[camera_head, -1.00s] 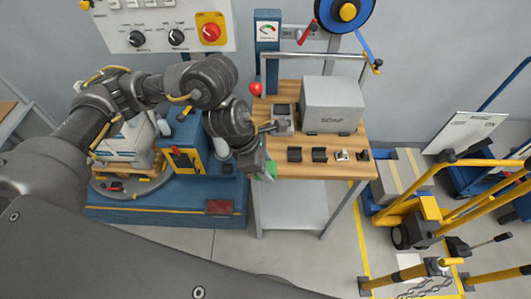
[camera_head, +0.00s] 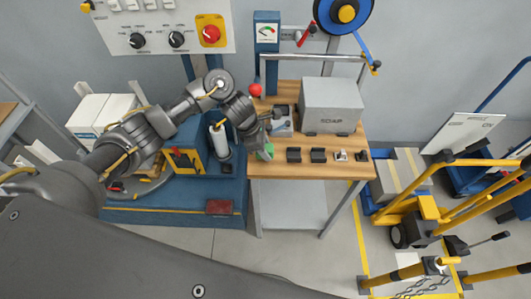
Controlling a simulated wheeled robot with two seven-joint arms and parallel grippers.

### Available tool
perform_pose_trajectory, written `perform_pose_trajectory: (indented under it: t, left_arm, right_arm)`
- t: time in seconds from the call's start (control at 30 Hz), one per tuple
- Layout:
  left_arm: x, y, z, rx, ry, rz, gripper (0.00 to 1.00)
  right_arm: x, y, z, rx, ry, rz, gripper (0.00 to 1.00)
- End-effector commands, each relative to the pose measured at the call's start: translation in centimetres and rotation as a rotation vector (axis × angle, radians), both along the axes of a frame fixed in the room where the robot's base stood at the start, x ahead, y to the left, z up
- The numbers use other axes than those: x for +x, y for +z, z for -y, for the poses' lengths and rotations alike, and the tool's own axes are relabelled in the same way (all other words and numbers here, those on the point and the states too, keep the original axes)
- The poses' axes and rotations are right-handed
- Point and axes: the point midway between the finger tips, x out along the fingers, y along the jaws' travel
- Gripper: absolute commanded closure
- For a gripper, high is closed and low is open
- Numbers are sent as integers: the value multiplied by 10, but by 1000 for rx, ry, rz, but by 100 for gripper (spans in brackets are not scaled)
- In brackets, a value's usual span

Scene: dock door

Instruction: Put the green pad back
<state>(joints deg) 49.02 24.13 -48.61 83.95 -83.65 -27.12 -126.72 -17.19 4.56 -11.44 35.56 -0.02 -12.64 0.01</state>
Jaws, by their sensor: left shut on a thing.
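The green pad (camera_head: 265,152) is at the front left part of the wooden bench top (camera_head: 310,170), partly covered by my gripper. My left gripper (camera_head: 264,148) points down there and is shut on the pad. Whether the pad touches the bench top, I cannot tell. To its right several small dark holders (camera_head: 318,155) stand in a row, one with a pale piece in it. My right gripper is not in view.
A red ball knob (camera_head: 255,90) is at the bench's back left. A yellow lift truck (camera_head: 430,212) stands to the right.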

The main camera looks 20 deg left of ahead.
Motion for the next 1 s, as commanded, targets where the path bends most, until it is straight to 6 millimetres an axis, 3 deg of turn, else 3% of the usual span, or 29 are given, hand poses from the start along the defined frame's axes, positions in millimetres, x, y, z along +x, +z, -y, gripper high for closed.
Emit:
perform_pose_trajectory:
  t: [0.23, 0.67, 0.7, 0.8, 1.0]
  left_arm:
    - [-2, -27, 0, 0, 0, -5, 81]
    - [-1, -34, 0, 0, 0, -1, 81]
    - [-1, -32, 0, 0, 0, -1, 54]
    - [-1, -32, 0, 0, 0, -1, 41]
    - [-1, -32, 0, 0, 1, -1, 38]
  right_arm:
    - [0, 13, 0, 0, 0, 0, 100]
    - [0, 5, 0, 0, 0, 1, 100]
    - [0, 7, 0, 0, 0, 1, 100]
    - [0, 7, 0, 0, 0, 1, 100]
    - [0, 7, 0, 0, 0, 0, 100]
